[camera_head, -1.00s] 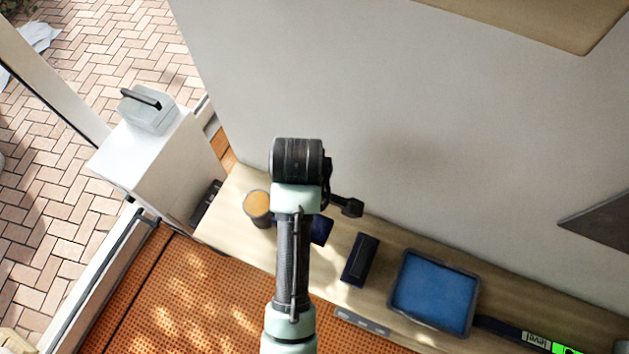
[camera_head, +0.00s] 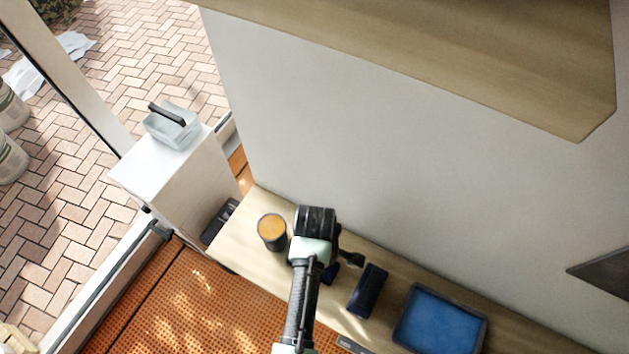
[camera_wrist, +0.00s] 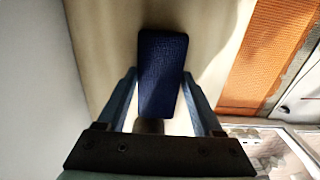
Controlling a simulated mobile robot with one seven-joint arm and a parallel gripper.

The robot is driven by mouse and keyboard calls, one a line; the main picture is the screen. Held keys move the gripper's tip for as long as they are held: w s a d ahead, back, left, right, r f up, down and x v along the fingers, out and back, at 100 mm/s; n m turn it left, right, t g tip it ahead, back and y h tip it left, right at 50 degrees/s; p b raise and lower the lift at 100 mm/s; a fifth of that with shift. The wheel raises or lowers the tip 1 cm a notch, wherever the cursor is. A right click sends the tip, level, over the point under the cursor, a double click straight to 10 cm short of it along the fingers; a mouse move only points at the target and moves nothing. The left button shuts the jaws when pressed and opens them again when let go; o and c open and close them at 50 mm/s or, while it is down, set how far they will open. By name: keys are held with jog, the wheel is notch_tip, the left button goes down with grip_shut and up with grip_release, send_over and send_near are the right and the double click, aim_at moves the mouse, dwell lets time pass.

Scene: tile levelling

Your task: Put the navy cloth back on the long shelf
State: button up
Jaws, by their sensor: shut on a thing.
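The navy cloth (camera_wrist: 162,75) is a dark blue, folded-looking rectangle between my gripper's fingers in the wrist view. My gripper (camera_wrist: 160,78) is shut on it, one finger along each side. In the head view my arm hides most of the cloth, and a small navy part (camera_head: 330,273) shows beside my wrist. Cloth and gripper are low over the long pale wooden shelf (camera_head: 235,250) along the wall. Whether the cloth touches the wood I cannot tell.
A cup with an orange top (camera_head: 272,231) stands left of my wrist. A dark navy block (camera_head: 367,290) and a blue-filled tray (camera_head: 440,322) are to the right. A wooden board (camera_head: 450,60) juts out above. A white cabinet (camera_head: 165,170) stands at the left end.

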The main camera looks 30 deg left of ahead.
jog(key=o, duration=1.2)
notch_tip(320, 180, up, 12)
jog(key=shift+b, duration=0.45)
